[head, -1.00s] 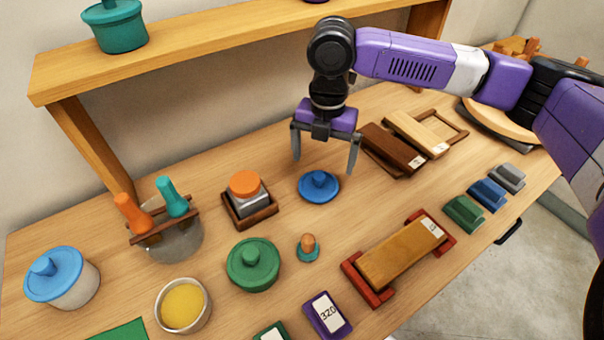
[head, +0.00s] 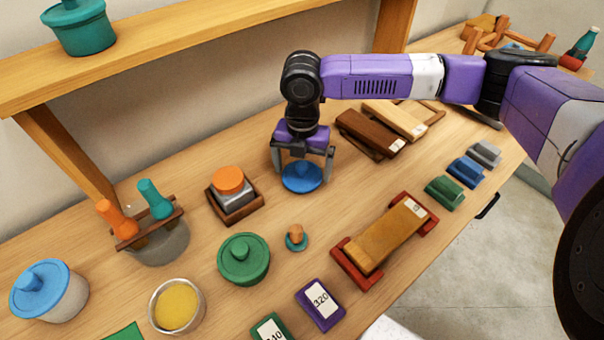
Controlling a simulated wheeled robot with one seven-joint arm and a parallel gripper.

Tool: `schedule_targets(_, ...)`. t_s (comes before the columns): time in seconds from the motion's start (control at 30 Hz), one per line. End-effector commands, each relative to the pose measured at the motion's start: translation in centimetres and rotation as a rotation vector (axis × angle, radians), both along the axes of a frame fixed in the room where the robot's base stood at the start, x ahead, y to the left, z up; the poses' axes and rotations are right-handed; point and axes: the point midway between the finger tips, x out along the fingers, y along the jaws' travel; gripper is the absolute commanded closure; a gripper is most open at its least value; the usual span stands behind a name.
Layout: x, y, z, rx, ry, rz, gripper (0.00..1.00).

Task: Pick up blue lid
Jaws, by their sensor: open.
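The blue lid (head: 302,178) is a round, darker blue disc with a knob, lying on the wooden bench near its middle. My gripper (head: 303,176) is low over it and open, with one finger on the left side of the lid and the other on the right. I cannot tell whether the fingers touch the lid. The knob is partly hidden under the gripper. A lighter blue lid (head: 40,283) sits on a pale pot at the far left.
A block with an orange knob (head: 229,180) in a wooden tray stands left of my gripper. A green lidded pot (head: 244,260) and a small orange-topped peg (head: 296,237) are in front. Dark and light wooden blocks (head: 371,132) lie close on the right. The shelf (head: 180,52) is behind.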

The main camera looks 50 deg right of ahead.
Motion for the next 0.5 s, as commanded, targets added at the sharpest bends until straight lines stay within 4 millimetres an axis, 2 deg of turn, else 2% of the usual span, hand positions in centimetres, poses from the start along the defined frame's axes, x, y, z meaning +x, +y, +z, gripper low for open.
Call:
schedule_targets(0.07, 0.01, 0.01, 0.01, 0.0, 0.0, 0.0, 0.0)
schedule_targets(0.3, 0.01, 0.01, 0.03, 0.0, 0.0, 0.0, 0.47)
schedule_targets(0.33, 0.01, 0.01, 0.04, 0.0, 0.0, 0.0, 0.5)
schedule_targets(0.5, 0.01, 0.01, 0.05, 0.0, 0.0, 0.0, 0.5)
